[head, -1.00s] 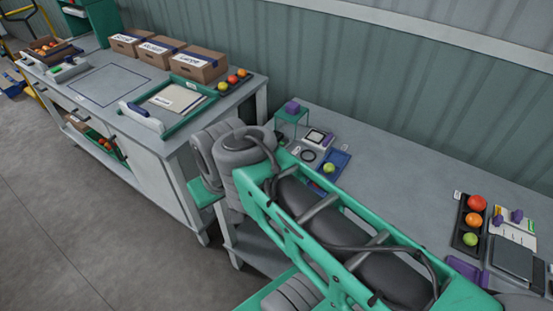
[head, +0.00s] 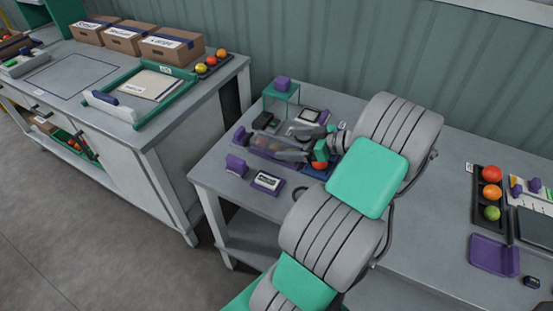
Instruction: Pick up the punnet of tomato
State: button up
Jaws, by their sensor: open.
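A clear punnet (head: 262,142) with something reddish inside lies near the left end of the right-hand bench, partly covered by my gripper. My gripper (head: 283,143) is open, reaching in from the right with its fingers pointing left. The fingers overlap the right part of the punnet in the picture. I cannot tell whether they touch it. A round red thing, perhaps a tomato (head: 319,165), shows just under my wrist by a blue tray, mostly hidden.
A green stand with a purple block (head: 283,83) is close behind the punnet. Boxes (head: 172,47) stand on the left bench.

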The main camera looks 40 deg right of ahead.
aim_at(276, 144)
jog(key=shift+s+d+f, duration=0.15)
jog(key=shift+s+d, duration=0.1)
jog(key=shift+d, duration=0.05)
jog(key=p+x, duration=0.1)
jog(key=x, duration=0.6)
jog(key=shift+w+a+p, duration=0.15)
jog(key=shift+p, duration=0.2)
jog(key=shift+c, duration=0.4)
jog(key=c, duration=1.3)
